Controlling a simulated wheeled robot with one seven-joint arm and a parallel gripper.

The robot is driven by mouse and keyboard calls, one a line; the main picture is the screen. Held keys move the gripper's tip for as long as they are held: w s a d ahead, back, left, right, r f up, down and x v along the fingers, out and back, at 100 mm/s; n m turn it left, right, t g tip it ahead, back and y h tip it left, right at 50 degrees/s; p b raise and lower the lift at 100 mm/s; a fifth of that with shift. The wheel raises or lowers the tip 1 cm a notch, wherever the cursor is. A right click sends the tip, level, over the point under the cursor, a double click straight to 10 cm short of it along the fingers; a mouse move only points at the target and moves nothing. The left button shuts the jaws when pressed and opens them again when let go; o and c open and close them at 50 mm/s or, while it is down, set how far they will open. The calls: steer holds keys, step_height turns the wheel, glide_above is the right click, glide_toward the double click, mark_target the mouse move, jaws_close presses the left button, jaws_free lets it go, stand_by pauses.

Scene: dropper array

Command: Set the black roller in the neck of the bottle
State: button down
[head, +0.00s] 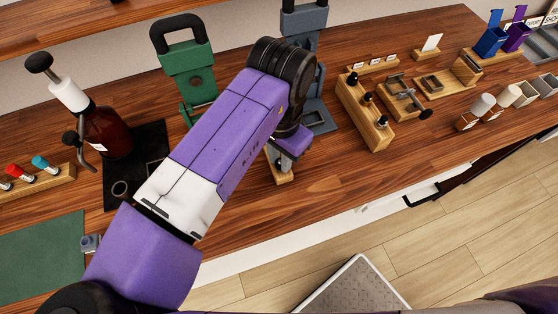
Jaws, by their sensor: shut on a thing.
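My gripper (287,160) is partly in view below my black wrist, low over the counter by a small wooden piece (282,174). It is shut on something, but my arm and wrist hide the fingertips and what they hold. I cannot make out the black roller for certain. A wooden rack (362,108) right of my gripper carries several small black-topped pieces. A brown bottle (112,140) with a white and black top stands upright at the left on a black mat (150,140). I cannot tell whether it is the task's bottle; no open neck shows.
A green press (188,62) and a grey-blue press (318,70) stand behind my arm. Wooden fixtures (400,98), pale cups and blue and purple bins (490,42) fill the right. A green mat (40,255) lies at left. The counter's front edge is close.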

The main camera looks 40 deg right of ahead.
steer(key=shift+r+p, duration=2.15)
steer(key=shift+r, duration=0.35)
steer(key=shift+f, duration=0.1)
